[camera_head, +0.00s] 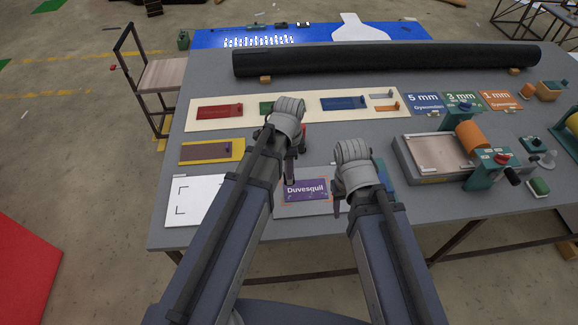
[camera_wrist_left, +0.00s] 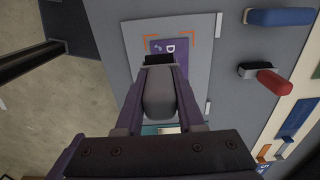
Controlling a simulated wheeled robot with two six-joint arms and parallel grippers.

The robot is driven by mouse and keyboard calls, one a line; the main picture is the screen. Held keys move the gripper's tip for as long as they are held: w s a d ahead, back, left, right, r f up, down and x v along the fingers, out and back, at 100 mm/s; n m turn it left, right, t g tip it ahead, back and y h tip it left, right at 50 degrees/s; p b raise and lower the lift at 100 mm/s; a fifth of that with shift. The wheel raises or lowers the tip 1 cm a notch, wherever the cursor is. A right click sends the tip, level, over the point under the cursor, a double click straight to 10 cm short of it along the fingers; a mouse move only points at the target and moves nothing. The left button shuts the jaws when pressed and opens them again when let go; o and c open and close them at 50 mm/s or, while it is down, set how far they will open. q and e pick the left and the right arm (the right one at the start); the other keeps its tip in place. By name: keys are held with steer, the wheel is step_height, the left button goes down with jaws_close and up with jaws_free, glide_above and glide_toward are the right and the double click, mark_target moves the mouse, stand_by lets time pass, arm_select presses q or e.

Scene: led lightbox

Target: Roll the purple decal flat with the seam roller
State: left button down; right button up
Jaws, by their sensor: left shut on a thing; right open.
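The purple decal (camera_head: 305,189), lettered "Duvesquil", lies on a pale sheet with orange corner marks near the table's front edge. In the left wrist view part of the decal (camera_wrist_left: 172,46) shows just beyond my left gripper. My left gripper (camera_wrist_left: 160,90) is shut on a grey handle with a black end, which looks like the seam roller (camera_wrist_left: 159,103). The black end overlaps the decal's edge in that view; I cannot tell whether it touches. In the head view my left gripper (camera_head: 291,168) is above the decal's upper left. My right gripper (camera_head: 340,203) is open at the decal's right.
A white sheet with black corner marks (camera_head: 194,206) lies left. A cream board (camera_head: 260,118) with coloured tools spans behind. A black roll (camera_head: 390,61) lies along the back. A red-and-black tool (camera_wrist_left: 265,80) lies beside the decal sheet.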

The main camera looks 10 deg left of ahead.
arm_select(q)
steer(key=shift+f, duration=0.1)
stand_by(0.3)
steer(key=shift+f+b, duration=0.6)
steer(key=shift+b, duration=0.05)
steer(key=shift+f, duration=0.1)
